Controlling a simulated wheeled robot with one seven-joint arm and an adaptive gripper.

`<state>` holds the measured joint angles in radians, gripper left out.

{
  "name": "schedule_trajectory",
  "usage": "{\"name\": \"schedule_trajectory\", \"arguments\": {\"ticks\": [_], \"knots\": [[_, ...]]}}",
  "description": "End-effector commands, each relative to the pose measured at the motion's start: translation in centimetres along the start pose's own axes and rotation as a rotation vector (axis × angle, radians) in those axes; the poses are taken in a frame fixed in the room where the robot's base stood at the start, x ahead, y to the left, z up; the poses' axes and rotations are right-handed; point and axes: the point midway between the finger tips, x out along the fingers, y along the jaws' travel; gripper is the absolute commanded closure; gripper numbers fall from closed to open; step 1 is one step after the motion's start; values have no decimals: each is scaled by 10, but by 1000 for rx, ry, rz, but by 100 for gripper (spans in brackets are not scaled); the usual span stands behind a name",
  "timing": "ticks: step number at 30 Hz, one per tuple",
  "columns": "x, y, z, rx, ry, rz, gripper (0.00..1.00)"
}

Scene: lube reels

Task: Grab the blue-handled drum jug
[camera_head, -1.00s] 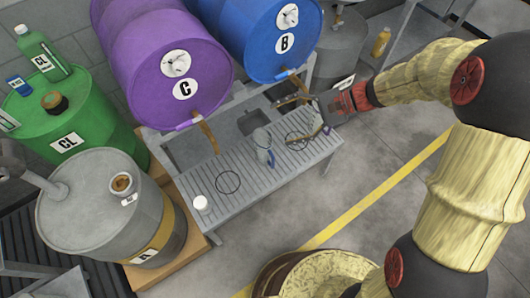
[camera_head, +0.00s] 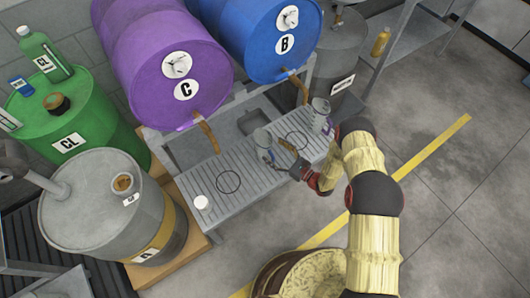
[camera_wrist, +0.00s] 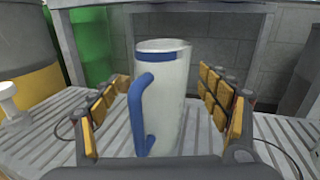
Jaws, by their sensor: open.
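The blue-handled drum jug (camera_wrist: 170,95) is a pale, translucent upright jug with a blue handle and a blue rim. It stands on the slatted bench between my open fingers in the wrist view, with its handle facing me, slightly left of its middle. In the head view the jug (camera_head: 262,138) stands near the middle of the bench. My gripper (camera_head: 277,155) reaches it from the front right. No clear grip on the jug shows; gaps remain on both sides of it in the wrist view.
A second jug with a purple handle (camera_head: 320,112) stands at the bench's right end. The purple drum C (camera_head: 165,60) and blue drum B (camera_head: 265,35) lie above the bench (camera_head: 205,215), their taps overhanging it. A white cap (camera_head: 201,202) sits at its front left.

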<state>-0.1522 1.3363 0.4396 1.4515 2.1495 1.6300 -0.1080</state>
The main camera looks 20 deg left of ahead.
Motion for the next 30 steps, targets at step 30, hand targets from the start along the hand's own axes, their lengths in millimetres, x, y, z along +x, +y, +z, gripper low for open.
{"name": "schedule_trajectory", "arguments": {"ticks": [30], "knots": [[63, -2, -44, 36, 14, -81, 24]]}}
